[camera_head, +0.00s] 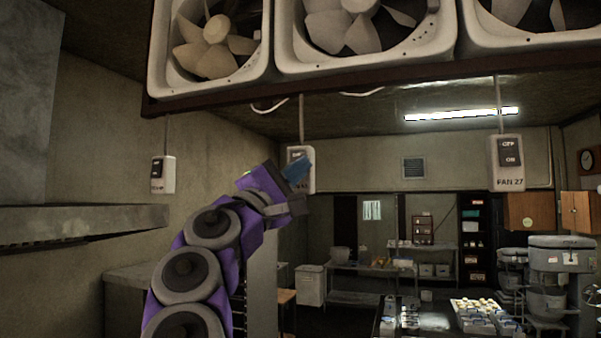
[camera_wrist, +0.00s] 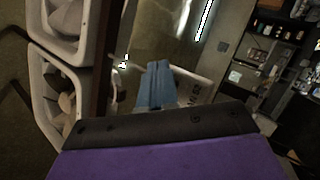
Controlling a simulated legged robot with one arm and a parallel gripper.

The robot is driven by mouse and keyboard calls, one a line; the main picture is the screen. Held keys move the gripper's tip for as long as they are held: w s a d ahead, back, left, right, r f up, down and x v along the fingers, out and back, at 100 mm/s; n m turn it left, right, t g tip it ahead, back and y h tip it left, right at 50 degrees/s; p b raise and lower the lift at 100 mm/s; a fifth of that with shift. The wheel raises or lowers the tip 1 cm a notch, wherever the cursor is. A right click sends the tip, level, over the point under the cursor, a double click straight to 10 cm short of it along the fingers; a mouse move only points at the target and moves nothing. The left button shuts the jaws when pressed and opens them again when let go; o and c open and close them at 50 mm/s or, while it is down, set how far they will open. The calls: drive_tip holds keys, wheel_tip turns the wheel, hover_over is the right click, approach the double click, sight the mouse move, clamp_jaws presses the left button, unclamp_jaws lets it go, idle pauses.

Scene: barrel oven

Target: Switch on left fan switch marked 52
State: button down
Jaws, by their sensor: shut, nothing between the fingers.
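Three switch boxes hang under the fans. The middle box (camera_head: 309,182) is partly hidden behind my gripper (camera_head: 298,168). In the wrist view, the pale box (camera_wrist: 197,90) has a sideways label that seems to end in 52. My blue fingers (camera_wrist: 155,84) are shut and empty in front of this box, overlapping its rocker area. I cannot tell whether they touch it or which way its rocker is set. The left box (camera_head: 163,175) is clear of my arm, with a label too small to read. The right box (camera_head: 507,163) reads FAN 27, with OFF above ON.
Large white-framed fans (camera_head: 365,62) span the top above a dark beam (camera_head: 330,82). A metal ledge (camera_head: 80,222) juts from the left wall. Kitchen shelves and a counter with trays (camera_head: 482,318) stand farther back. Open air lies between the middle and right boxes.

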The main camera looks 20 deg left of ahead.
drive_tip(key=shift+w+a+f, duration=0.1)
drive_tip(key=shift+w+a, duration=0.2)
drive_tip(key=shift+w, duration=0.1)
idle(0.8)
drive_tip(key=shift+w+d, duration=0.1)
drive_tip(key=shift+a+p, duration=0.2)
drive_tip(key=shift+p, duration=0.15)
drive_tip(key=shift+s+a+p, duration=0.4)
drive_tip(key=shift+s+a, duration=0.2)
drive_tip(key=shift+a, duration=0.2)
drive_tip(key=shift+s+a+r, duration=0.1)
drive_tip(key=shift+s+r, duration=0.05)
drive_tip(key=shift+s, duration=1.15)
drive_tip(key=shift+s+a+r, duration=0.1)
drive_tip(key=shift+s+r, duration=0.05)
drive_tip(key=shift+s, duration=1.15)
